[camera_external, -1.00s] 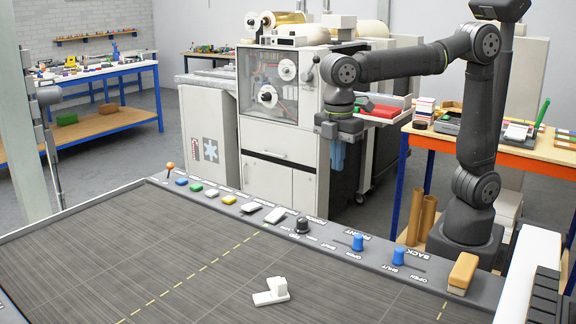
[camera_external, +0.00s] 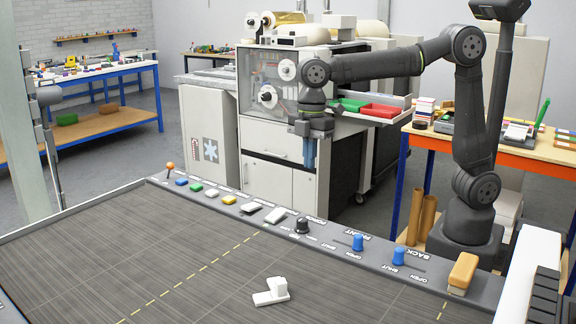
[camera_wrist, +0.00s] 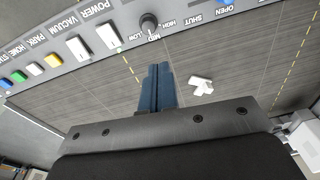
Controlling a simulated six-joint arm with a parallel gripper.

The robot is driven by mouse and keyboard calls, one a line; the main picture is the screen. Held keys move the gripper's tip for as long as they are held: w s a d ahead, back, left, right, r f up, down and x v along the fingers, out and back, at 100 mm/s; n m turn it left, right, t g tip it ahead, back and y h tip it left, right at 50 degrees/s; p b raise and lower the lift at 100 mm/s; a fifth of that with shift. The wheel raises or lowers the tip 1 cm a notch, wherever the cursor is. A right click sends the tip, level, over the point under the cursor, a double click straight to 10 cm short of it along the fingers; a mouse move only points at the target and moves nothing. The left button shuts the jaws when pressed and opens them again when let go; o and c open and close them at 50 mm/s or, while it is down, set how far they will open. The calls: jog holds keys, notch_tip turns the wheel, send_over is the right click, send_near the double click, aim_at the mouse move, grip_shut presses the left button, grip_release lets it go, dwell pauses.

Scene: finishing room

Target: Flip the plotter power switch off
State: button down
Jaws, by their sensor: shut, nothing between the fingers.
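The control panel (camera_external: 330,238) runs along the far edge of the dark plotter bed. Two white rocker switches sit on it. The one by the POWER label (camera_wrist: 98,11) is the power switch (camera_wrist: 107,36), beside the black knob; it also shows in the external view (camera_external: 275,215). A small green light shows next to it in the wrist view. Which way it is tipped is hard to tell. My gripper (camera_external: 309,166), with blue fingers, is shut and empty, pointing down above and behind the panel. In the wrist view its fingertips (camera_wrist: 158,68) are apart from the switch.
The other white rocker (camera_wrist: 77,48) is by the VACUUM label. Yellow, green and blue buttons (camera_external: 196,188) lie left of it. The black knob (camera_external: 302,226) and blue-handled levers (camera_external: 358,242) lie right. A white block (camera_external: 271,292) rests on the bed.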

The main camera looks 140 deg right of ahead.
jog(key=s+d+f+t, duration=0.1)
jog(key=s+d+f, duration=0.1)
jog(key=d, duration=0.9)
jog(key=shift+s+n+t, duration=0.3)
jog(key=shift+s+n, duration=0.1)
jog(key=shift+s, duration=0.45)
jog(key=shift+f, duration=0.15)
send_over(279, 212)
jog(key=f, duration=1.2)
jog(key=shift+s, duration=0.25)
jog(key=shift+s+d+f, duration=0.1)
jog(key=shift+f, duration=0.75)
jog(key=shift+s+f+t, duration=0.3)
jog(key=shift+f+t, duration=0.15)
jog(key=shift+t, duration=0.15)
jog(key=shift+w, duration=0.2)
